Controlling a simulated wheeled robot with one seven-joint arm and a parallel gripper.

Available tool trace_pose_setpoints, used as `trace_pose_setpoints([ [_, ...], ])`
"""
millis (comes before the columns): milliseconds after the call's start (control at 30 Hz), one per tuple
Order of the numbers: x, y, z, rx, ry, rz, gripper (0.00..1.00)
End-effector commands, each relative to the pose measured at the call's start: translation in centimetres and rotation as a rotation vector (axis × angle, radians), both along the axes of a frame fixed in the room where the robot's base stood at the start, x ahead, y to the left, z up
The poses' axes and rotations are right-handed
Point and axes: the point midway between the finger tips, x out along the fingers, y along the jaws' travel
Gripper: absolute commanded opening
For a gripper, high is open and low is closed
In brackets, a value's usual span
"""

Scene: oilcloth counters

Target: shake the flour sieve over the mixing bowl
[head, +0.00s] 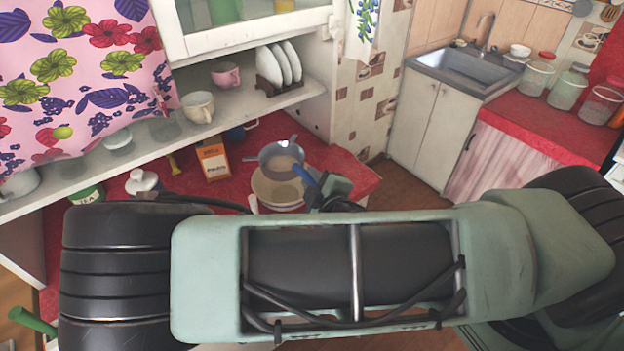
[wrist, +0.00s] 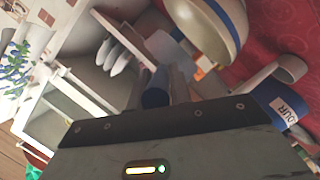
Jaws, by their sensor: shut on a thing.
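The flour sieve (head: 282,153) is grey, with a blue handle (head: 304,174). In the head view it appears above the mixing bowl (head: 266,192), a cream bowl on the red counter. I cannot tell the exact gap between them. My gripper (head: 317,185) is at the right of the bowl, shut on the sieve's handle; my arm partly hides it. In the wrist view the blue handle end (wrist: 154,98) shows between the fingers of my gripper (wrist: 165,86). The bowl (wrist: 217,30) shows at the top there, with a blue band.
An orange box (head: 213,158) and a white lidded pot (head: 143,182) stand left of the bowl on the red counter (head: 340,172). A shelf above holds cups (head: 198,106) and a plate rack (head: 272,75). A sink (head: 465,68) is at the back right.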

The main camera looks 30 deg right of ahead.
Motion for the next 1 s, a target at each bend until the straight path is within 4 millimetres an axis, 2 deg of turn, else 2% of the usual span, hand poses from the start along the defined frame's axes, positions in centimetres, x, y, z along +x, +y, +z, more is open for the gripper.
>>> trace_pose_setpoints([
  [500, 0.0, 0.0, -1.8, 0.000, -0.001, 0.000, 0.00],
  [1000, 0.0, 0.0, -1.9, 0.000, -0.001, 0.000, 0.00],
])
